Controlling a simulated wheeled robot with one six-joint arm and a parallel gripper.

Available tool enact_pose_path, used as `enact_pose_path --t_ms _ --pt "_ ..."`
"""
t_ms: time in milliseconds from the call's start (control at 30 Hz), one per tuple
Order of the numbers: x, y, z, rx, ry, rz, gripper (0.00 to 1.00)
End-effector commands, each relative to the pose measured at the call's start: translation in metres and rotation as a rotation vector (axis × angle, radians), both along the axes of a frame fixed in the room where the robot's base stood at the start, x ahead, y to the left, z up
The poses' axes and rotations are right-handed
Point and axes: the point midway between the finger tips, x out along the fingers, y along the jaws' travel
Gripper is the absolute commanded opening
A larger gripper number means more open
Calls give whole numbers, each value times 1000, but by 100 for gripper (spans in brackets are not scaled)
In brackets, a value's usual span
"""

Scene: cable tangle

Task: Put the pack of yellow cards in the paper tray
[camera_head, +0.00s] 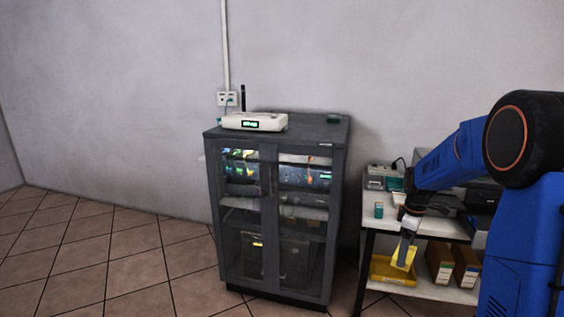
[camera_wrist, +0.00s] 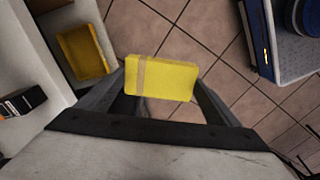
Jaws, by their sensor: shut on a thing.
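The pack of yellow cards (camera_head: 404,257) is held between the fingers of my gripper (camera_head: 405,246), in front of the small table. In the wrist view the pack (camera_wrist: 172,78) is a yellow block with a pale band near its left end. It spans the two fingers of my gripper (camera_wrist: 160,92), with floor tiles below it. A yellow open tray (camera_head: 393,271) is on the table's lower shelf, behind the pack; it also shows in the wrist view (camera_wrist: 84,52). A dark device (camera_head: 482,196) sits on the tabletop, partly hidden by my arm. I cannot tell which is the paper tray.
Upright cartons (camera_head: 440,262) stand right of the yellow tray on the lower shelf. A small teal box (camera_head: 379,210) is on the white tabletop. A dark glass-door cabinet (camera_head: 272,215) stands left, with a white router (camera_head: 254,122) on top. Floor in front is clear.

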Motion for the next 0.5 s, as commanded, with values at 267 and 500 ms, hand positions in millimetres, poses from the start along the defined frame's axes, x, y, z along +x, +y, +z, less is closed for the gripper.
enact_pose_path --t_ms 267,500 --pt "32 34 -99 1 7 -260 61" --pt "46 67 -182 -1 7 -487 61"
